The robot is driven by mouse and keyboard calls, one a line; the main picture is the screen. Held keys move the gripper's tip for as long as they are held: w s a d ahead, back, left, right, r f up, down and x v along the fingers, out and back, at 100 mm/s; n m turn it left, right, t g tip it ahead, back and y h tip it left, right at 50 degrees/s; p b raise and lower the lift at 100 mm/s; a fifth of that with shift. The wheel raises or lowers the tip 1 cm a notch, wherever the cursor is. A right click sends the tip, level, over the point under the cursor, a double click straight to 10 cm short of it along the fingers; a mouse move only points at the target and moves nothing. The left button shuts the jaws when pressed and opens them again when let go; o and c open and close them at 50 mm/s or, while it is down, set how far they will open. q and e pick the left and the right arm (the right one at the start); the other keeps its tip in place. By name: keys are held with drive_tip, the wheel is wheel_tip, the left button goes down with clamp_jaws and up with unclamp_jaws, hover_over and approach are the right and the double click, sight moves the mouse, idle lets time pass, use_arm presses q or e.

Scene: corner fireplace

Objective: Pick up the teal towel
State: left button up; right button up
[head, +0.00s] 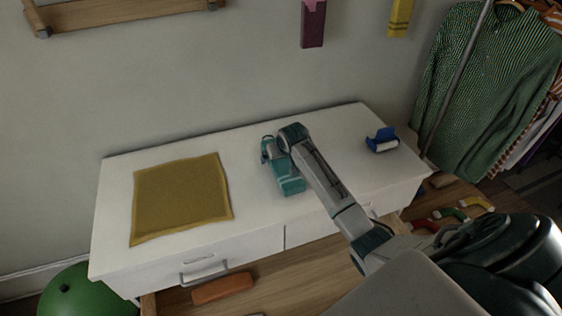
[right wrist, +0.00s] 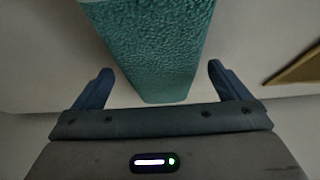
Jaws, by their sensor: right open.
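In the right wrist view the textured towel (right wrist: 155,35) fills the space between the two spread fingers of my right gripper (right wrist: 160,68). Gaps show between the towel and both fingers, so the gripper is open and not clamped on it. My left gripper is not in view.
A mustard cloth (head: 180,198) lies flat on the dresser's left part. A blue tape dispenser (head: 382,140) stands at its right end. A green ball (head: 85,292) is on the floor at left. Striped clothes (head: 490,90) hang at right. The dresser top between mustard cloth and towel is bare.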

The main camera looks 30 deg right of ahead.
drive_tip(key=shift+w+f, duration=0.4)
drive_tip(key=shift+f, duration=0.2)
drive_tip(key=shift+r, duration=0.1)
drive_tip(key=c, duration=1.1)
drive_tip(key=shift+c, duration=0.2)
